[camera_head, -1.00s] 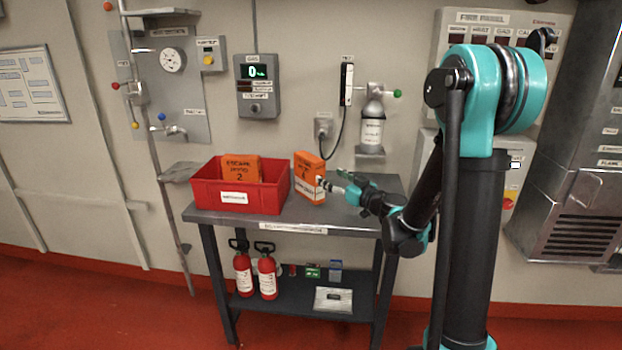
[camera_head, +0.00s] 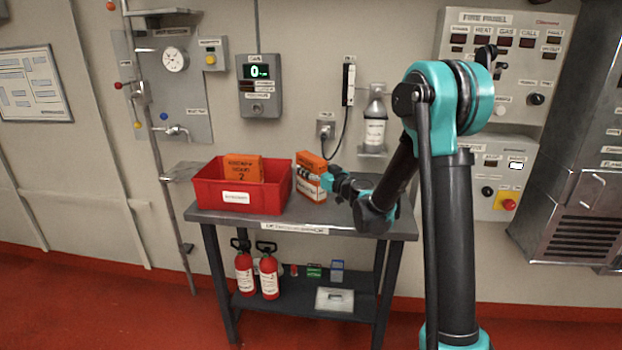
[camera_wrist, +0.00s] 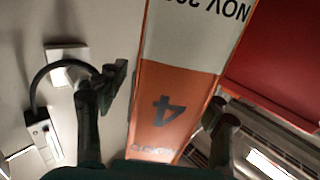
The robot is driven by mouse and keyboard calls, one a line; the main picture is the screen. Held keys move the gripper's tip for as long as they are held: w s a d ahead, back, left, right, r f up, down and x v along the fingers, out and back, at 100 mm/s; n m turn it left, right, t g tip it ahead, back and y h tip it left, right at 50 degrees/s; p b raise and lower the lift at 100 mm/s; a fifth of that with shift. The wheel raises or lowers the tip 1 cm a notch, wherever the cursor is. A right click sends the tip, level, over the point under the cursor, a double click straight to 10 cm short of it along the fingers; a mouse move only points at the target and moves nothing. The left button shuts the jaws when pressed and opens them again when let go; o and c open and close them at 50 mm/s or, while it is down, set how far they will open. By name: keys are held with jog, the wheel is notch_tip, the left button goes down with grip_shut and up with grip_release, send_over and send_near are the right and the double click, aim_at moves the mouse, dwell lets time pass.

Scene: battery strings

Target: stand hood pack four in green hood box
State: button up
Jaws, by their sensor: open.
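Hood pack four (camera_head: 309,190), an orange and white box, stands upright on the table just right of the red box. The wrist view shows its face with a "4" (camera_wrist: 163,112) upside down. My gripper (camera_head: 326,180) is at the pack's right side in the head view. In the wrist view my gripper (camera_wrist: 168,98) is open, with one finger on each side of the pack; contact cannot be told. The red box (camera_head: 236,197) holds an orange pack marked 2 (camera_head: 243,169). Its label is too blurred to read. No green hood box shows.
The grey table (camera_head: 345,220) has a little free room right of the pack, under my arm. Its lower shelf holds two red extinguishers (camera_head: 244,275) and small items. A wall bottle (camera_head: 375,130) and a cabled device (camera_head: 347,82) are behind the table.

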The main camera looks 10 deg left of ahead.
grip_shut()
dwell(0.5)
jog(key=shift+r, duration=0.15)
